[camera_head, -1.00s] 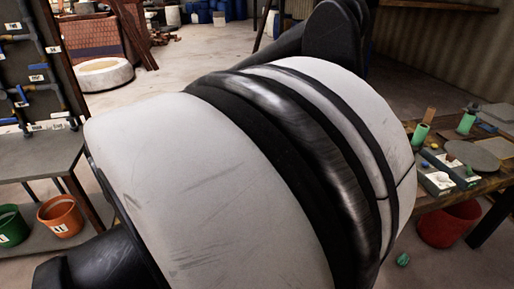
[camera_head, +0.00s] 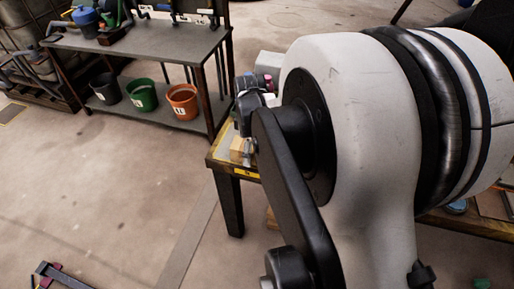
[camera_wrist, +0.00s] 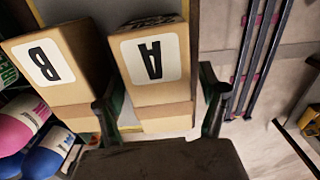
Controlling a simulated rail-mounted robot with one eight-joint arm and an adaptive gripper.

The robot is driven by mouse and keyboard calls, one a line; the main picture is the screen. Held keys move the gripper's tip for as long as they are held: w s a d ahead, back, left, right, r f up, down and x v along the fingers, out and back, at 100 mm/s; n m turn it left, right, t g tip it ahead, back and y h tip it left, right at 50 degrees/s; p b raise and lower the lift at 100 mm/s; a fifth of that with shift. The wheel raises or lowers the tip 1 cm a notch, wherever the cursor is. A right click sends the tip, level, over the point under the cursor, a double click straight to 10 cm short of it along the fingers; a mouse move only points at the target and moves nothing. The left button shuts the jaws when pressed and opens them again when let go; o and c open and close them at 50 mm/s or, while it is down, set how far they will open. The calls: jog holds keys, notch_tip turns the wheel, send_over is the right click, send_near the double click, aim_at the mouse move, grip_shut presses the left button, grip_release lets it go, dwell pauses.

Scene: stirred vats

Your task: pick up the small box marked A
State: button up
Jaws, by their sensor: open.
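The small box marked A (camera_wrist: 154,58) is a tan cardboard box with a white label and a black letter, upside down in the wrist view. My gripper (camera_wrist: 161,84) is open, with one dark finger at each side of the near end of this box. The left finger is by the gap between it and the box marked B (camera_wrist: 45,65). I cannot tell whether the fingers touch the box. In the head view my gripper (camera_head: 247,140) is small and partly hidden by my arm, over the corner of a yellow-edged table (camera_head: 224,164).
Right of box A, past the table edge, dark bars (camera_wrist: 247,55) show against the floor. A metal bench (camera_head: 140,42) with several buckets below stands at the back left.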

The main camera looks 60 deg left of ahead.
notch_tip(320, 180, down, 2)
jog(key=shift+f, duration=0.1)
jog(key=c, duration=1.4)
jog(key=shift+c, duration=0.2)
